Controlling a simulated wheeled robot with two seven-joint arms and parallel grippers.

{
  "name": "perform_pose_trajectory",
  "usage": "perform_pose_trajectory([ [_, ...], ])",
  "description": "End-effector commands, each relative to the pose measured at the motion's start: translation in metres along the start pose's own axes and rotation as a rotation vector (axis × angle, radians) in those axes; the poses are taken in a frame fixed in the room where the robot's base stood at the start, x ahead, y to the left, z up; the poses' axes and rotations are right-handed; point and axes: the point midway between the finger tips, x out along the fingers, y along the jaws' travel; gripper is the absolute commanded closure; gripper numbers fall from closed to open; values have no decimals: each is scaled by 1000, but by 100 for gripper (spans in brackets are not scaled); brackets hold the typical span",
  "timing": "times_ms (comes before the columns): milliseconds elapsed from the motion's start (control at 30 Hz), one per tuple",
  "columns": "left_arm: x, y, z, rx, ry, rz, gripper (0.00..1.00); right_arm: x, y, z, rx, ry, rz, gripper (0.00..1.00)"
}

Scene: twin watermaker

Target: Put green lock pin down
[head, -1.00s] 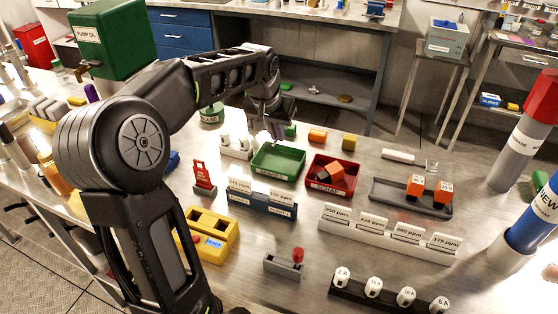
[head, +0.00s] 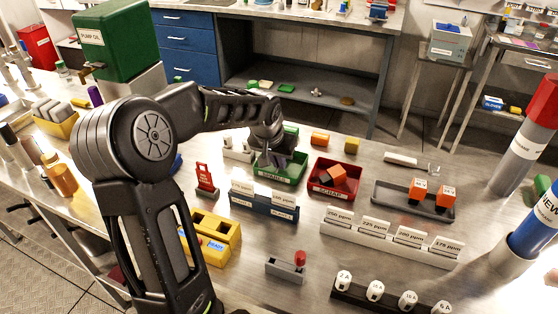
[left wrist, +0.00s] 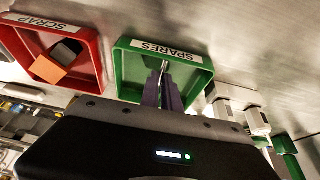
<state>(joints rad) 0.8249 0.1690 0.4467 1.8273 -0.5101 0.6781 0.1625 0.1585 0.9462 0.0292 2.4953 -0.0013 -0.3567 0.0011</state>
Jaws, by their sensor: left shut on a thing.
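My left gripper (head: 276,163) is over the green SPARES tray (head: 302,169), its fingers pointing down into it. In the left wrist view, the closed dark fingers (left wrist: 164,92) reach over the SPARES tray (left wrist: 205,75). A thin, pale metal piece (left wrist: 163,67) shows at their tips, apparently part of the held lock pin. No green part of the pin can be made out. I cannot tell whether the pin touches the tray floor. My right gripper is not in view.
The red SCRAP tray (head: 354,186) stands just right, holding an orange and dark block (head: 333,174). White fittings (head: 238,150) stand left of the SPARES tray. A blue labelled holder (head: 262,204) lies in front.

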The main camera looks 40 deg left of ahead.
Motion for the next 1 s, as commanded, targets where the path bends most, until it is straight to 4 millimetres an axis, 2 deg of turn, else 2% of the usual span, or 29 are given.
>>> perform_pose_trajectory([
  [333,4,0,1,1,2,0,100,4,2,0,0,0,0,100],
  [367,3,0,1,2,2,0,92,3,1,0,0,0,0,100],
  [600,2,0,1,1,1,0,73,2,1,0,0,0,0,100],
  [1000,-4,0,-1,1,2,-1,72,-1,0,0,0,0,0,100],
])
